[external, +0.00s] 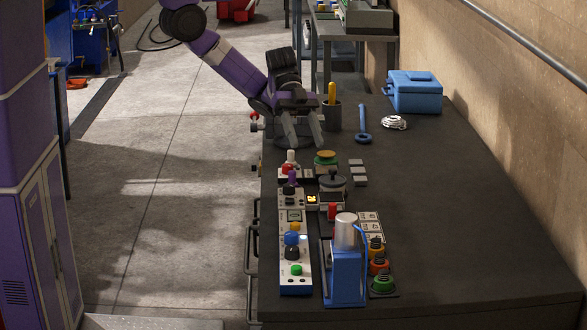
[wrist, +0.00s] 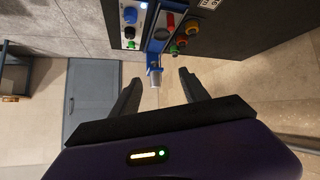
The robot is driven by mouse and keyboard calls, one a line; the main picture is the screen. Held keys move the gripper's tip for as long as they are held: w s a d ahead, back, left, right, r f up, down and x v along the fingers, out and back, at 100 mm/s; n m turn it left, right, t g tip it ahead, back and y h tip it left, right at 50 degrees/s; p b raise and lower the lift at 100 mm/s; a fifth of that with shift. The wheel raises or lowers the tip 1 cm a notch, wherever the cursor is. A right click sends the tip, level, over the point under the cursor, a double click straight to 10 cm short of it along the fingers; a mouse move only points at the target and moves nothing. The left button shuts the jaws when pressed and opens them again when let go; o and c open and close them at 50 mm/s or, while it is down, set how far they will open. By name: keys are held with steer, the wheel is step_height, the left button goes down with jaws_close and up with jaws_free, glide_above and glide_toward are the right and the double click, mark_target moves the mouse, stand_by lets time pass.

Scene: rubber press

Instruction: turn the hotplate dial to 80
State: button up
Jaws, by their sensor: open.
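A small unit with an orange lit display (external: 312,199) sits on the bench among the controls, beside a dark round lidded pot (external: 332,181); it looks like the hotplate, but its dial and the reading are too small to make out. My gripper (external: 300,132) is open and empty above the bench, on the far side of these controls and apart from them, with its fingers pointing down. In the wrist view my open fingers (wrist: 160,80) show with nothing between their tips. The hotplate dial cannot be picked out in the wrist view.
A blue press with a silver cylinder (external: 346,232) stands at the near end; it also shows in the wrist view (wrist: 154,72). A white control panel (external: 291,278) lies beside it. A pen cup (external: 331,117), wrench (external: 362,122) and blue toolbox (external: 414,92) are farther back. The bench's right side is clear.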

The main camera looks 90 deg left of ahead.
steer(key=s+a+f+g+y, duration=0.25)
steer(key=a+f+y, duration=0.45)
steer(key=a+f, duration=0.35)
steer(key=n+y, duration=0.1)
steer(key=y, duration=0.2)
glide_above(288, 185)
steer(key=shift+s+d+f, duration=0.25)
steer(key=shift+d+f, duration=0.1)
steer(key=shift+f, duration=0.15)
steer(key=shift+a, duration=0.3)
steer(key=shift+w+a+f, duration=0.1)
steer(key=shift+w+f, duration=0.05)
steer(key=shift+f, duration=1.8)
steer(key=shift+w+f, duration=0.1)
steer(key=shift+f, duration=1.85)
jaws_close()
